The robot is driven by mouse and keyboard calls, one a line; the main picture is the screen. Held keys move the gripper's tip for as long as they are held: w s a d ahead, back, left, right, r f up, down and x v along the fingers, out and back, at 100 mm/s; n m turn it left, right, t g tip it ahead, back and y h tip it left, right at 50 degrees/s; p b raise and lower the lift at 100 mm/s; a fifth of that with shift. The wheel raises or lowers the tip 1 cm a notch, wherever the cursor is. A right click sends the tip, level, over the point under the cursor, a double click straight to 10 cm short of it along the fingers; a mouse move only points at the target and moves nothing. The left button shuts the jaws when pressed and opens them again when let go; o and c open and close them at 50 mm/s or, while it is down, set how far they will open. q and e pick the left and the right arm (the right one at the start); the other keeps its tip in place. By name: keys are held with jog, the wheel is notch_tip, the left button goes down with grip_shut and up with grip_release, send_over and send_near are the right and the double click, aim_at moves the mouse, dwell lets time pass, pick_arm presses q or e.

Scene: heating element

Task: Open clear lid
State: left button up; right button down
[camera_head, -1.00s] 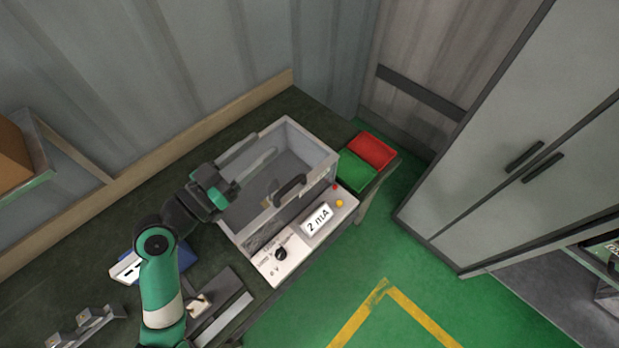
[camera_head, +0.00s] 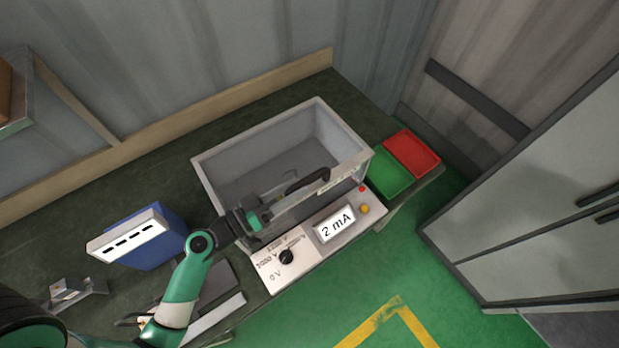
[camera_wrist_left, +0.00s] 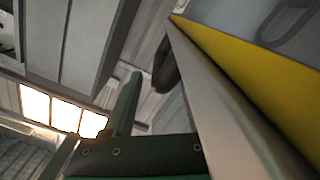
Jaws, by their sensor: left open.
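A grey open-topped box (camera_head: 215,180) stands on the dark workbench. A black curved handle (camera_head: 308,181) shows at its front side; it belongs to the clear lid, whose transparent outline I cannot make out. My left gripper (camera_head: 292,196) is open, its fingers over the box's front part, pointing right and close to the handle. Whether they touch it I cannot tell. In the left wrist view a dark rounded piece (camera_wrist_left: 165,68), probably the handle, shows beyond a finger. My right gripper is not in view.
A control panel (camera_head: 275,272) with a knob and a "2 mA" display lies along the box's front. Green (camera_head: 377,172) and red (camera_head: 412,153) trays are to the right. A blue and white block (camera_head: 150,238) stands left of the box. The green floor is clear.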

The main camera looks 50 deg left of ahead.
aim_at(310, 177)
pick_arm(q)
jog(key=w, duration=0.4)
jog(key=shift+w+d, duration=0.3)
jog(key=shift+w, duration=0.1)
jog(key=shift+c, duration=0.2)
grip_shut()
jog(key=shift+p, duration=0.3)
dwell(0.6)
